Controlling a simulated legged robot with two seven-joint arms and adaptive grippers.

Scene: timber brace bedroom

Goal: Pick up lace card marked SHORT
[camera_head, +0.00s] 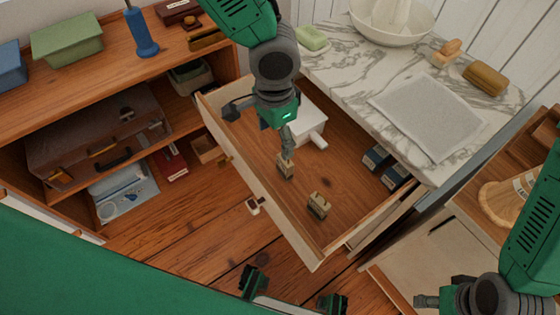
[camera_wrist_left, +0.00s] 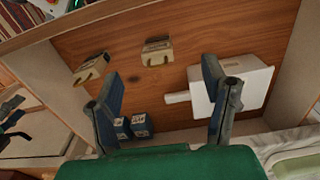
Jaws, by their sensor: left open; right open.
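Two small tan lace cards with dark loops lie apart in the open drawer. In the left wrist view the two cards (camera_wrist_left: 157,51) and (camera_wrist_left: 91,68) lie beyond the fingertips. Their labels are too small to read, so I cannot tell which is marked SHORT. My left gripper (camera_head: 262,129) is open and empty above the drawer; its spread fingers (camera_wrist_left: 165,88) show in the wrist view. My right gripper (camera_head: 438,301) is open at the lower right, partly cut off.
The wooden drawer (camera_head: 262,180) also holds a white handled box (camera_head: 308,127) and small dark blue boxes (camera_head: 376,158). A marble top (camera_head: 350,70) with a basin and grey towel overhangs it at the back right. Shelves (camera_head: 200,122) stand left of the drawer.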

